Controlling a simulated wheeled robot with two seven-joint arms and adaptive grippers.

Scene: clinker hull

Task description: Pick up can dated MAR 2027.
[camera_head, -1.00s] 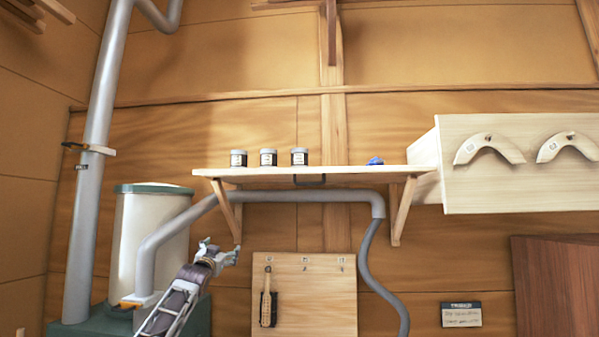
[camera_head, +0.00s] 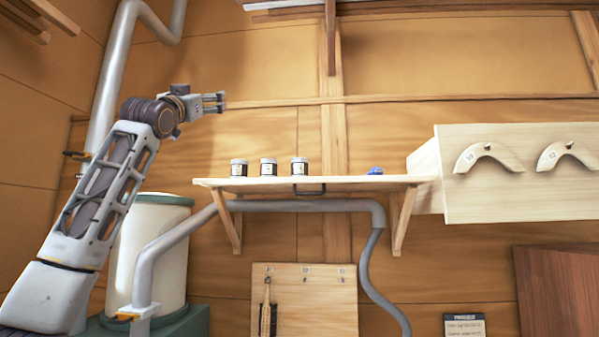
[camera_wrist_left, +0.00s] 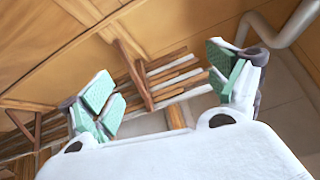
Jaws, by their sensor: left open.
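Three small cans with dark bodies, pale labels and grey lids stand upright in a row on the wooden shelf (camera_head: 340,184): a left can (camera_head: 238,168), a middle can (camera_head: 268,167) and a right can (camera_head: 299,165). The label writing is too small to read, so I cannot tell which is dated MAR 2027. My left gripper (camera_head: 221,102) is above and slightly left of the cans, clear of the shelf. In the left wrist view its green-padded fingers (camera_wrist_left: 170,92) are apart with nothing between them. No can shows in that view. My right gripper is not in view.
A blue crumpled item (camera_head: 375,171) lies on the shelf's right part. A dark bracket (camera_head: 309,191) hangs at the shelf's front edge. A pale box (camera_head: 520,170) with curved pieces is on the right. A grey duct (camera_head: 108,95) rises at the left.

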